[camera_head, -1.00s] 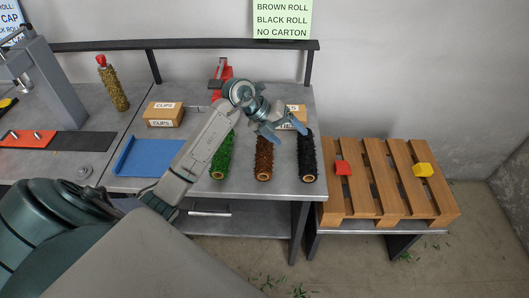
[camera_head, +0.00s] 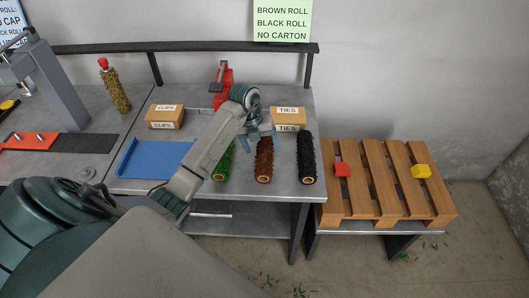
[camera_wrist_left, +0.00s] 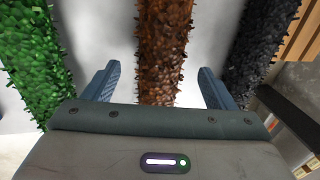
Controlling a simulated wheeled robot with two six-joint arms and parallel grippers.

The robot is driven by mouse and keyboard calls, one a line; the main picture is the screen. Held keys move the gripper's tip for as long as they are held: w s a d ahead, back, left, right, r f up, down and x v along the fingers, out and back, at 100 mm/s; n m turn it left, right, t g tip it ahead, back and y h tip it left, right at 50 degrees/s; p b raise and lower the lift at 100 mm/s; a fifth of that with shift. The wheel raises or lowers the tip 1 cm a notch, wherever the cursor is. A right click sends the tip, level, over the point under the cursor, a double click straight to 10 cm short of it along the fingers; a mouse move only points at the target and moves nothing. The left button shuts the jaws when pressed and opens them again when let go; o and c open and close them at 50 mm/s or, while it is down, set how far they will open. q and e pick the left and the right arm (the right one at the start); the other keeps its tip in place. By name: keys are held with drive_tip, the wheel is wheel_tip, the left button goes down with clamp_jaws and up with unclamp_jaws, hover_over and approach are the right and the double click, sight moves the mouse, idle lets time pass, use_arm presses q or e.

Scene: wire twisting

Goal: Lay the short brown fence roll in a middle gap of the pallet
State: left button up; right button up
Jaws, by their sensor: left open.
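The short brown fence roll (camera_head: 264,162) lies on the grey table between the green roll (camera_head: 223,163) and the black roll (camera_head: 306,158). My left gripper (camera_head: 262,136) is over the far part of the brown roll. In the left wrist view the brown roll (camera_wrist_left: 163,50) runs between my two open fingers, apart from both. The green roll (camera_wrist_left: 32,60) is at left there and the black roll (camera_wrist_left: 262,45) at right. The wooden pallet (camera_head: 374,170) stands right of the table, with open gaps between its slats. My right gripper is not in view.
A blue tray (camera_head: 152,160), a CLIPS box (camera_head: 165,117) and a TIES box (camera_head: 288,118) are on the table. A red tool (camera_head: 222,88) stands at the back.

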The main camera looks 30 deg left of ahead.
use_arm(q)
drive_tip(key=shift+x, duration=1.5)
drive_tip(key=c, duration=1.1)
drive_tip(key=shift+c, duration=0.2)
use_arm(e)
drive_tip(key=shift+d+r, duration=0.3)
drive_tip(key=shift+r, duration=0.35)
use_arm(q)
drive_tip(key=shift+r, duration=0.15)
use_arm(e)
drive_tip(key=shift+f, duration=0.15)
